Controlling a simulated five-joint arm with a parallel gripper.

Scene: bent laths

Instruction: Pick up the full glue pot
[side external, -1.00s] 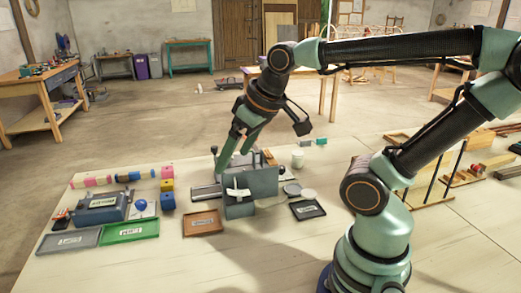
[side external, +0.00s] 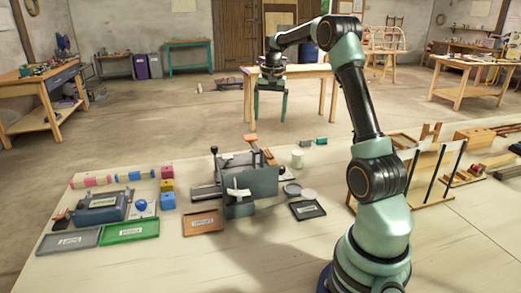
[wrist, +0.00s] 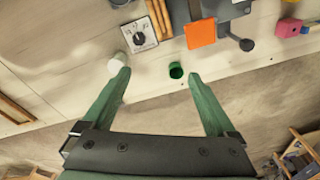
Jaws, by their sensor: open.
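My gripper (side external: 270,118) is open and empty, raised beyond the far edge of the workbench in the side view. Its two green fingers are wide apart in the wrist view (wrist: 159,75). A white cylindrical pot (side external: 297,158) stands on the bench right of the grey vise. A white pot also shows beside the left fingertip in the wrist view (wrist: 117,63). A small green cup-like pot (wrist: 176,70) with a dark inside appears between the fingers, apart from them. I cannot tell which pot is full.
The grey vise-like block (side external: 252,185) stands mid-bench with an orange piece (wrist: 200,32) near it. Small grey and teal pieces (side external: 314,141) lie at the back. Trays (side external: 130,231) and coloured blocks are at left. A wooden rack (side external: 435,175) stands at right.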

